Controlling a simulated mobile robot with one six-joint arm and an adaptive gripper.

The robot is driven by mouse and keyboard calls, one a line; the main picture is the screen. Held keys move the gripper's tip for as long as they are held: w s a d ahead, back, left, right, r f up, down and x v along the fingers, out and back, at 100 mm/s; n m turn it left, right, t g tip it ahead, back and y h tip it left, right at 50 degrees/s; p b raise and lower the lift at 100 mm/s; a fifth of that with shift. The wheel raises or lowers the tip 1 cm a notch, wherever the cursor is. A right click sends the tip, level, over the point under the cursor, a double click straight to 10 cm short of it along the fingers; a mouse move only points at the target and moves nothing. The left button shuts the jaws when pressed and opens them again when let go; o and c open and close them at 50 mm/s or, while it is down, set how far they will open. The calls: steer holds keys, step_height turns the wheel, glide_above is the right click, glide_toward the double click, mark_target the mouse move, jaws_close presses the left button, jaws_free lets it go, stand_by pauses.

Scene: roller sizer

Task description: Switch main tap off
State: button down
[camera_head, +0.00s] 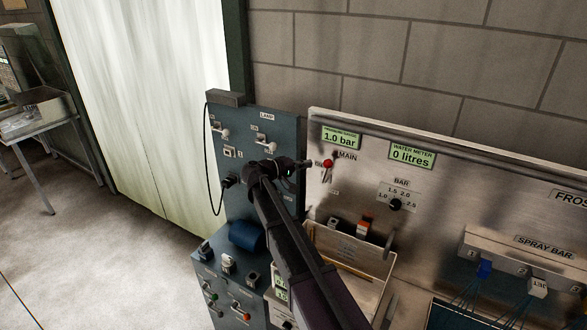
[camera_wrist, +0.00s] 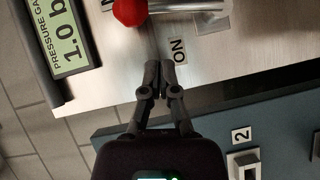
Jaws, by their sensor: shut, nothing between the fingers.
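The main tap has a red ball knob (camera_head: 328,163) on a metal lever, on the steel panel beside the "MAIN" label. In the wrist view the red knob (camera_wrist: 130,12) is at the top edge, with part of its lever running right. An "ON" label (camera_wrist: 178,50) is on the panel below the lever. My gripper (camera_head: 308,163) is just left of the knob in the head view. In the wrist view my gripper (camera_wrist: 159,68) is shut and empty, its fingertips beside the "ON" label and apart from the knob in the picture. Contact with the panel cannot be told.
The pressure gauge (camera_head: 341,138) reads 1.0 bar and the water meter (camera_head: 411,156) reads 0 litres. A blue-grey switch panel (camera_head: 262,135) stands left of the steel panel. A black bar dial (camera_head: 396,204) is at lower right. Open floor (camera_head: 90,240) lies left.

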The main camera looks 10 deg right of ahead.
mark_target(325, 172)
steer(key=shift+s+d+f+b, duration=0.15)
steer(key=shift+s+d, duration=0.1)
steer(key=shift+d, duration=0.3)
steer(key=shift+s+d+f+b, duration=0.1)
steer(key=shift+s+d, duration=0.2)
steer(key=shift+d, duration=0.3)
steer(key=shift+s+d+f+b, duration=0.15)
steer(key=shift+s+d, duration=0.1)
steer(key=shift+d, duration=0.3)
steer(key=shift+d, duration=0.15)
